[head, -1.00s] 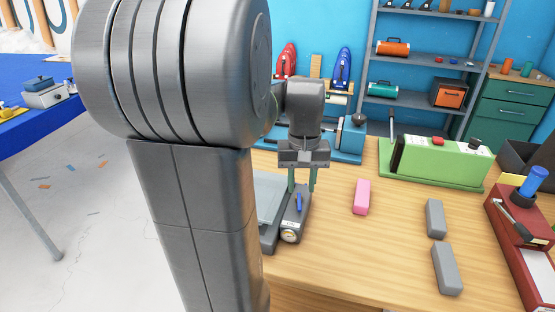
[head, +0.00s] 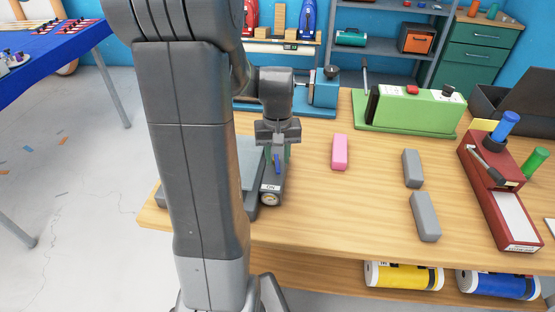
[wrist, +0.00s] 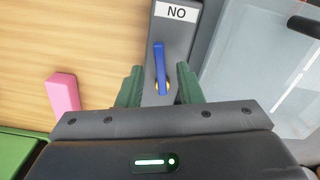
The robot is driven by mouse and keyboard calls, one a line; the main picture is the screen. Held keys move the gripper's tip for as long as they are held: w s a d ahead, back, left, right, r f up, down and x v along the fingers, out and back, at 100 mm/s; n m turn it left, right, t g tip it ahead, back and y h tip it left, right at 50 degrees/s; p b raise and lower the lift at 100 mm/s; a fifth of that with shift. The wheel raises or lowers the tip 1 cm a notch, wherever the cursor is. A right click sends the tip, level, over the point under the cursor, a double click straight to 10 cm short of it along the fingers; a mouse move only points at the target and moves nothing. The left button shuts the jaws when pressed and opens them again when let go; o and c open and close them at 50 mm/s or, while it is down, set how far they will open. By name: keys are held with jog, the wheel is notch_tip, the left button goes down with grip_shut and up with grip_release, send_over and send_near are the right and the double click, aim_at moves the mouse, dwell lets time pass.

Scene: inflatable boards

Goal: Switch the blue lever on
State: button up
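The blue lever (head: 277,164) sits on a grey machine (head: 250,208) at the table's front left. That label reads ON in the head view (head: 271,188). My gripper (head: 278,153) is over the machine, pointing down. In the wrist view my gripper (wrist: 160,86) is open, with one green finger on each side of the lever's pivot end. No finger visibly touches the lever. My arm hides part of the machine.
A pink block (head: 340,152) lies right of the machine, with grey blocks (head: 425,217) farther right. A green machine (head: 412,108) and blue machine (head: 322,92) stand behind. A red machine (head: 497,190) is at the right. Bare wood lies between them.

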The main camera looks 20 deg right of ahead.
jog(key=shift+f, duration=0.95)
jog(key=shift+c, duration=0.2)
grip_shut()
jog(key=shift+w+a+m, duration=0.15)
jog(key=shift+a+m, duration=0.1)
jog(key=shift+m, duration=0.55)
jog(key=shift+w+a+m, duration=0.1)
jog(key=shift+a+m, duration=0.15)
jog(key=shift+m, duration=0.55)
jog(key=shift+o, duration=0.2)
grip_release()
